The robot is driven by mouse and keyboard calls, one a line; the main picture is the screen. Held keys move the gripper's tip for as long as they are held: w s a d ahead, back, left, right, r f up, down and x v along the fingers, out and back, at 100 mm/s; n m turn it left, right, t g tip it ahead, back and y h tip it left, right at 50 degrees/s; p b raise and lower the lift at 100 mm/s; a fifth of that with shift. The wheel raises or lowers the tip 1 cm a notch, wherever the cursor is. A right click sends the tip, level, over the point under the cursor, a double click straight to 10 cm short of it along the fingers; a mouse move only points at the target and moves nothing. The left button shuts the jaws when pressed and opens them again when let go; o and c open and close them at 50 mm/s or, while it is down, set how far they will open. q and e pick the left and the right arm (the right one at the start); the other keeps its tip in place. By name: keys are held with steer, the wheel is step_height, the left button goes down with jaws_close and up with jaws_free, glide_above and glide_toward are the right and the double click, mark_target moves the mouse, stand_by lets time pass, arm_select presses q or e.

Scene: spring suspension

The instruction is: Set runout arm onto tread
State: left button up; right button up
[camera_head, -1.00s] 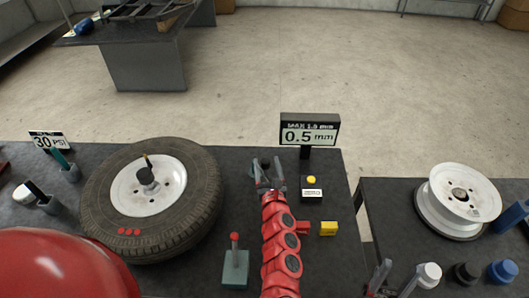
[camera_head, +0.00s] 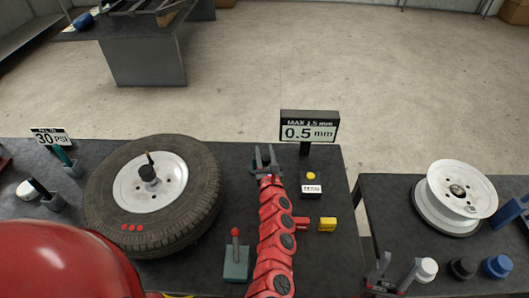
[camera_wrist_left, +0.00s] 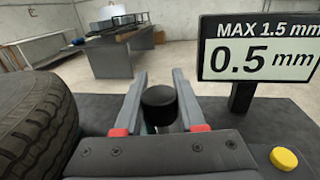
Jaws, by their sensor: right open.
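The tire (camera_head: 205,205) lies flat on a white rim at the left of the dark table. It fills the left edge of the left wrist view (camera_wrist_left: 35,120). A black knob (camera_wrist_left: 159,104), which looks like the top of the runout arm, stands beyond the tire's right side. My left gripper (camera_head: 265,158) points away from me with its fingers on either side of this knob. The fingers look open, with small gaps beside it. The knob's lower part is hidden by the gripper. My right gripper (camera_head: 393,272) is open and empty at the lower right.
A display reading 0.5 mm (camera_head: 309,128) stands just right of my left gripper. A white wheel (camera_head: 458,192) lies on the right table.

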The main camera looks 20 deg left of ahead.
arm_select(q)
jaws_close()
stand_by(1.0)
